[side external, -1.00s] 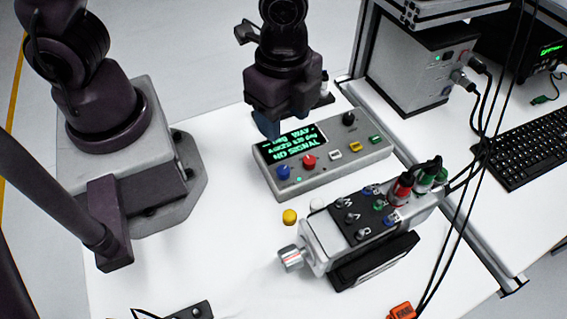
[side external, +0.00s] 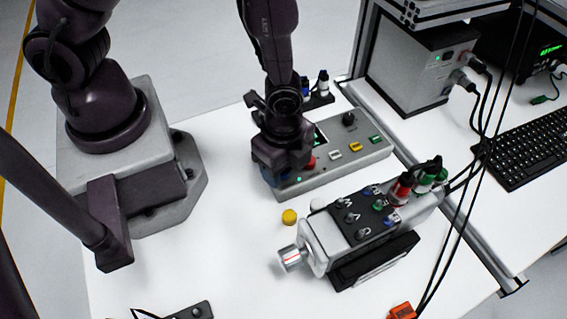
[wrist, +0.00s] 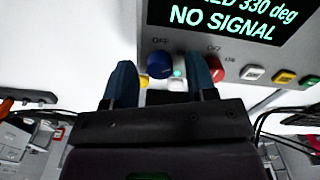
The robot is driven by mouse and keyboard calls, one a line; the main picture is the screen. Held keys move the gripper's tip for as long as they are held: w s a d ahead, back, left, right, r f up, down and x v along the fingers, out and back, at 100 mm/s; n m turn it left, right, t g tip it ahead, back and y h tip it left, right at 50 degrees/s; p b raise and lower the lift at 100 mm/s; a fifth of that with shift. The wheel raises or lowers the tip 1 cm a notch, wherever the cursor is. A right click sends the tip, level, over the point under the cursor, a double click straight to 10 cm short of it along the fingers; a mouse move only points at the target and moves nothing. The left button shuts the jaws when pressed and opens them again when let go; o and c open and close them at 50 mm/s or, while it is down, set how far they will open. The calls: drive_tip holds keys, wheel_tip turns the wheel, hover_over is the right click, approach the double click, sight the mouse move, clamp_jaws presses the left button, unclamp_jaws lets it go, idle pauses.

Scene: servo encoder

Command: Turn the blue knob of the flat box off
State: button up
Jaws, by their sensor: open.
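The flat box (side external: 345,172) is a grey panel lying on the white table. In the wrist view its blue knob (wrist: 160,64) shows near the box's edge, under a small OFF label. My gripper (wrist: 161,80) is open, with one blue finger to the left of the blue knob and one to its right, near the red knob (wrist: 216,68). I cannot tell whether the fingers touch the knob or how deep they reach. In the side view my gripper (side external: 280,180) is over the box's left end and hides the blue knob and most of the screen.
The box's green-text screen (wrist: 232,18) reads NO SIGNAL. White, yellow and green buttons (side external: 376,140) and a black knob (side external: 349,118) sit farther right. A motor unit (side external: 335,232) with cables stands in front, and a yellow cap (side external: 289,216) lies between.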

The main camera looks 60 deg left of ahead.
drive_tip(key=c, duration=0.9)
drive_tip(key=shift+c, duration=0.2)
drive_tip(key=shift+n, duration=0.4)
drive_tip(key=n, duration=0.5)
drive_tip(key=shift+n, duration=0.3)
drive_tip(key=n, duration=0.5)
drive_tip(key=shift+n, duration=0.3)
drive_tip(key=o, duration=0.9)
